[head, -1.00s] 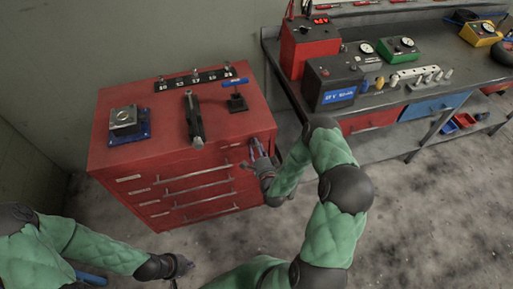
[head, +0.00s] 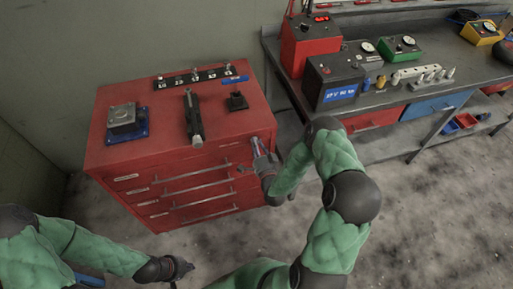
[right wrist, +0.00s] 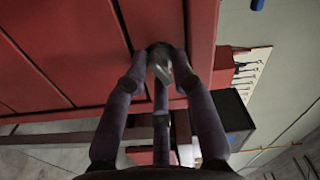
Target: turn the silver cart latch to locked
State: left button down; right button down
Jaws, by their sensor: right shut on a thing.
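The red cart (head: 215,170) stands left of centre in the head view, with several drawers on its front. My right gripper (head: 259,150) is at the upper right of the drawer front. In the right wrist view, the silver latch (right wrist: 160,68) protrudes from the red cart face between the fingers of my right gripper (right wrist: 162,75). The fingers are shut on it, and they hide part of it. In the head view the gripper hides most of the latch. My left gripper (head: 180,268) hangs low in front of the cart, away from it; its fingers are too small to read.
On the cart top are a blue-based metal block (head: 126,122), a dark bar-shaped tool (head: 193,120), a black stand (head: 236,101) and a socket rack (head: 195,78). A workbench (head: 395,95) with a battery unit (head: 333,80) stands to the right. The floor in front is clear.

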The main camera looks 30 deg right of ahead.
jog(key=shift+s+f+n+b, duration=0.15)
jog(key=shift+n+b, duration=0.9)
jog(key=shift+n, duration=1.15)
jog(key=shift+f+n+b, duration=0.1)
jog(key=shift+n+b, duration=0.9)
jog(key=shift+n, duration=1.2)
jog(key=shift+s+f+n+b, duration=0.15)
jog(key=shift+n+b, duration=0.9)
jog(key=shift+n, duration=1.15)
jog(key=shift+d, duration=0.1)
jog(key=shift+r, duration=0.1)
jog(key=c, duration=1.3)
grip_release()
jog(key=shift+o, duration=0.4)
jog(key=shift+d+r, duration=0.15)
jog(key=shift+d, duration=0.05)
jog(key=shift+w, duration=0.1)
jog(key=shift+a+r, duration=0.1)
